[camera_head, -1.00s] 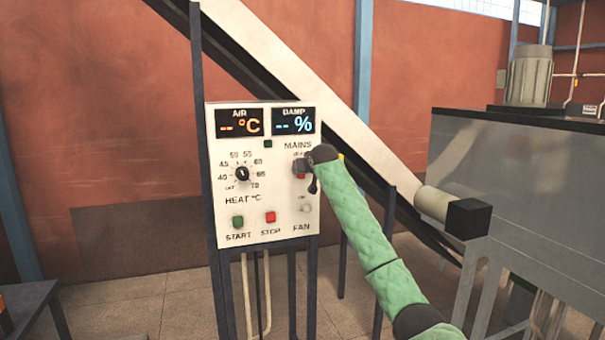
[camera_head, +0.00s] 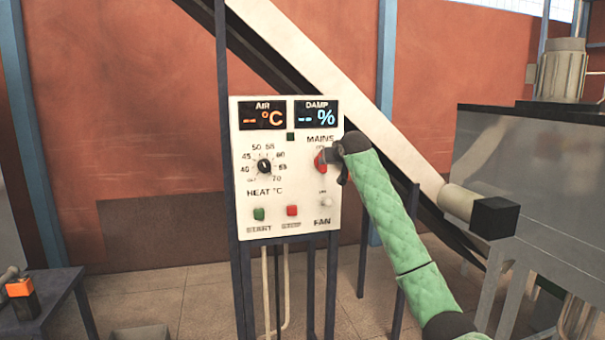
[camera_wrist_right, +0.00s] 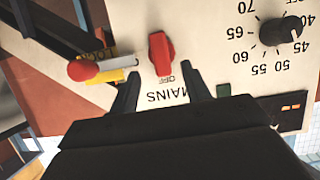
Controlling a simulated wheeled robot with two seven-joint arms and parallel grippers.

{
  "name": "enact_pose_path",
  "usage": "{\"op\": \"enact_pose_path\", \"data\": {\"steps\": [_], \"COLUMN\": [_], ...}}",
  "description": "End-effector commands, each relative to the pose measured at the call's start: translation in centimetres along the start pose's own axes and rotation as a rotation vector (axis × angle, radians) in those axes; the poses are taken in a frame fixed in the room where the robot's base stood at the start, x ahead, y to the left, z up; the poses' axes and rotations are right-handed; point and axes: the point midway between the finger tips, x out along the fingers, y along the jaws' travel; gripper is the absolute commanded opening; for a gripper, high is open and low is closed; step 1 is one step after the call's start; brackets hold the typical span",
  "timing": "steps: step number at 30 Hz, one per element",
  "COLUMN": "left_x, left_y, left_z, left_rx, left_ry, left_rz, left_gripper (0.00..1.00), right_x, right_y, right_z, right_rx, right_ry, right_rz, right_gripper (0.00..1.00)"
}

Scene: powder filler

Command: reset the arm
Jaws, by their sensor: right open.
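The control panel (camera_head: 245,185) stands upright in the head view, with a red MAINS switch (camera_head: 320,161) on its right side. My right gripper (camera_head: 337,165), on the green-sleeved arm, is in front of the panel beside that switch. In the right wrist view the panel (camera_wrist_right: 205,20) appears upside down. The red switch (camera_wrist_right: 161,54) shows there beyond and between the open fingertips of my right gripper (camera_wrist_right: 160,78), which hold nothing. The switch appears apart from both fingers. My left gripper is not in view.
The panel also carries a black heat dial (camera_head: 264,166), a green START button (camera_head: 259,214) and a red STOP button (camera_head: 292,211). Both displays show dashes. A sloping chute (camera_head: 330,80) runs behind. A metal machine (camera_head: 525,170) stands right, a dark table (camera_head: 50,292) at lower left.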

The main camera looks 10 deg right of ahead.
Motion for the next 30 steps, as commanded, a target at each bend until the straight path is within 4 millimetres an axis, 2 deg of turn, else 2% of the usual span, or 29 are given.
{"op": "enact_pose_path", "data": {"steps": [5, 8, 10, 17, 20, 23, 29, 30], "left_x": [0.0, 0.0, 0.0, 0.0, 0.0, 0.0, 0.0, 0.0], "left_y": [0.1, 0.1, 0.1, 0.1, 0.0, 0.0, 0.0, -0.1], "left_z": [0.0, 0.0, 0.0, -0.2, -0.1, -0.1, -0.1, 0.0], "left_rx": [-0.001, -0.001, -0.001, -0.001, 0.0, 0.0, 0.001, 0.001], "left_ry": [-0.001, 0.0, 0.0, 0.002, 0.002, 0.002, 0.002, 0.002], "left_rz": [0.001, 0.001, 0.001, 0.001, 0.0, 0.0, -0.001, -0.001], "left_gripper": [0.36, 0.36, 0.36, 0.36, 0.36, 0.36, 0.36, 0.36], "right_x": [0.0, -1.2, -2.3, 0.2, 1.4, 2.9, 5.7, 6.1], "right_y": [0.1, 0.6, 0.1, -1.6, -2.3, -3.2, -5.0, -5.4], "right_z": [-0.7, -2.7, -4.4, 1.6, 4.9, 9.2, 20.4, 22.8], "right_rx": [-0.052, -0.123, -0.166, -0.207, -0.217, -0.225, -0.234, -0.235], "right_ry": [0.036, 0.119, 0.186, 0.175, 0.154, 0.124, 0.036, 0.017], "right_rz": [0.009, 0.055, 0.08, 0.09, 0.088, 0.082, 0.066, 0.061], "right_gripper": [0.47, 0.47, 0.47, 0.47, 0.47, 0.47, 0.47, 0.47]}}
